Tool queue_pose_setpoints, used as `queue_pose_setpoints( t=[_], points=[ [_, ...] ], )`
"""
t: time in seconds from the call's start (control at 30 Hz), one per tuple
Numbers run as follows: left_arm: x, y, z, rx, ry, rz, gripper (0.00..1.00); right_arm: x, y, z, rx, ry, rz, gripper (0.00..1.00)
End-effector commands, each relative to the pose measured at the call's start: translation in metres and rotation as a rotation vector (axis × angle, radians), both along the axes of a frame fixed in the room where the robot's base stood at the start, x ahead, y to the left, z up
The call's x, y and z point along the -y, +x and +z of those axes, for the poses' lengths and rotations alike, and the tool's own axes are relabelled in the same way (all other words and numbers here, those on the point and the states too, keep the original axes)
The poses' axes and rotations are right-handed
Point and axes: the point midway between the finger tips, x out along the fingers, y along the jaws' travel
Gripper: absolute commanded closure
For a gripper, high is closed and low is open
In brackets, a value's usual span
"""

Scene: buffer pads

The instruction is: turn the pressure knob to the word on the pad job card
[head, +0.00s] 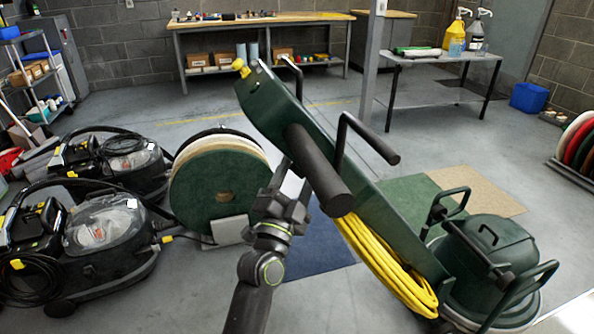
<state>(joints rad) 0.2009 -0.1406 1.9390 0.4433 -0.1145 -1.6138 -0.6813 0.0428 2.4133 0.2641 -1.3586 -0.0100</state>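A green floor buffer stands at the right, its long handle column (365,195) leaning up to the left. A small yellow knob (241,68) sits at the column's upper end; any words by it are too small to read. My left gripper (295,180) is below the knob, in front of the column near its black grip bar (322,172). Its two fingers look apart, with a pale patch between them; it appears empty. A pale card-like plate (229,230) stands at the foot of the pad stack (215,195); I see no readable word on it. My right gripper is not in view.
Two black vacuum machines (105,245) stand at the left. A yellow cable (385,265) hangs on the buffer's column. A workbench (270,20) and a side table with bottles (440,58) stand behind. The floor between is mostly clear.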

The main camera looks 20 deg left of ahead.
Motion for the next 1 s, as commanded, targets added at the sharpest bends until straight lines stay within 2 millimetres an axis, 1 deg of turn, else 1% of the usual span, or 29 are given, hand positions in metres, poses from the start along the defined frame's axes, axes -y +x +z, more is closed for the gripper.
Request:
queue_pose_setpoints(
  t=[0.27,0.37,0.6,0.63,0.9,0.97,1.0],
  points=[
    [0.0002,-0.0001,0.0000,-0.001,0.000,0.000,0.40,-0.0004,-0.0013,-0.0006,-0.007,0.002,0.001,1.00],
    [0.0002,-0.0001,0.0000,-0.001,0.000,0.000,0.52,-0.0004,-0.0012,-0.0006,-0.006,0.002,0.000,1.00],
    [0.0002,0.0000,-0.0002,-0.001,0.000,0.000,0.83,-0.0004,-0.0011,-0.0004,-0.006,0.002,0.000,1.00],
    [0.0002,0.0000,-0.0002,-0.001,0.000,0.000,0.85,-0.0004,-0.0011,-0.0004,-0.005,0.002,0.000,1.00],
    [-0.0003,-0.0003,0.0020,-0.024,-0.014,-0.022,0.85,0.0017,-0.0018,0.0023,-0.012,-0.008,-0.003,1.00],
    [-0.0007,-0.0004,0.0026,-0.040,-0.023,-0.037,0.85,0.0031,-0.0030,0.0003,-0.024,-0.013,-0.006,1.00],
    [-0.0009,-0.0005,0.0033,-0.052,-0.032,-0.048,0.85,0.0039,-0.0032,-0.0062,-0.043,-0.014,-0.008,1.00]
  ],
)
